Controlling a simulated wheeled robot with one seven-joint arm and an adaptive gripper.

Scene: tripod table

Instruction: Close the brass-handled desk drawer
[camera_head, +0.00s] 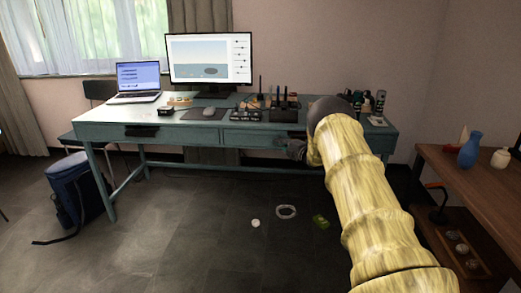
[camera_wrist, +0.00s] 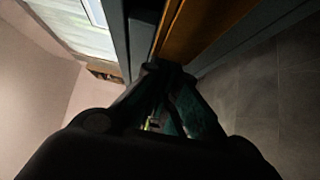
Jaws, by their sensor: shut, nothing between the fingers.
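The teal desk (camera_head: 105,132) stands across the back in the head view. Its right drawer front (camera_head: 252,139) shows left of my gripper; its handle is hidden or too dark to make out. The left drawer has a dark handle (camera_head: 141,131). My gripper (camera_head: 297,150) is shut and empty, at the desk's front edge by the right drawer's right part. In the wrist view the closed fingertips (camera_wrist: 163,68) are close against an orange-brown wooden strip (camera_wrist: 205,25) between grey-teal edges. I cannot tell whether they touch, or how far any drawer stands out.
A laptop (camera_head: 138,80), a monitor (camera_head: 209,59) and small items stand on the desk. A blue backpack (camera_head: 75,190) leans at its left leg. A wooden shelf unit (camera_head: 475,185) stands at the right.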

